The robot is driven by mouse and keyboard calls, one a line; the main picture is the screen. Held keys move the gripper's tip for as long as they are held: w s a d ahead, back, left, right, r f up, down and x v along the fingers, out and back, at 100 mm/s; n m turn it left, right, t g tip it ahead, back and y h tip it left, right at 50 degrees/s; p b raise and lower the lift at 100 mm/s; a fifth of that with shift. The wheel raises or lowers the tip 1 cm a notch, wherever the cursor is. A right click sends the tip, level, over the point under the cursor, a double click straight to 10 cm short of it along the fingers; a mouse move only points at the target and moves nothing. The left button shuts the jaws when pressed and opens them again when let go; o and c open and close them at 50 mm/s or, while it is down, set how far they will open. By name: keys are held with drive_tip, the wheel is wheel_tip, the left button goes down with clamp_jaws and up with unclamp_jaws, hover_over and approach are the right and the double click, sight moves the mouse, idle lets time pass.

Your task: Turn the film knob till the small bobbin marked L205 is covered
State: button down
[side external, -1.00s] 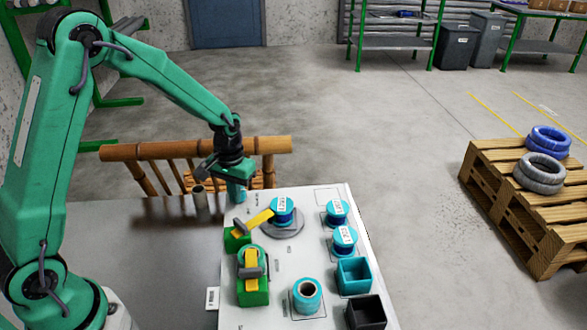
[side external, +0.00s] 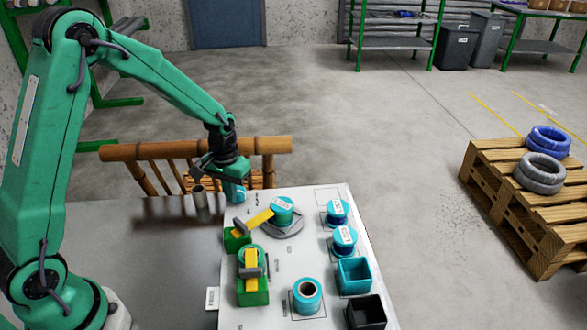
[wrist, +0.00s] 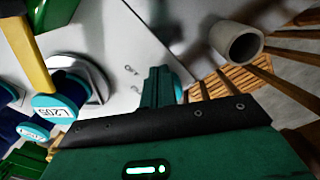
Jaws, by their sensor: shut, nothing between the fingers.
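A yellow strip (side external: 259,219) with a grey end runs from a green block (side external: 236,241) to the bobbin. My gripper (side external: 235,194) is shut and empty above the board's far left corner, left of and apart from the bobbin. Its teal fingers also show in the wrist view (wrist: 160,88). I cannot tell for sure which part is the film knob.
A second green block (side external: 254,293) with a yellow strip stands nearer. Two labelled bobbins (side external: 337,211) (side external: 344,240), a teal spool (side external: 307,296), a teal box (side external: 354,276) and a black box (side external: 366,313) stand on the right. A grey tube (side external: 200,196) stands left of my gripper.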

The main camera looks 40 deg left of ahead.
drive_tip(key=shift+a, duration=0.5)
drive_tip(key=shift+s, duration=0.4)
wheel_tip(320, 180, up, 6)
idle(1.0)
drive_tip(key=shift+s, duration=0.1)
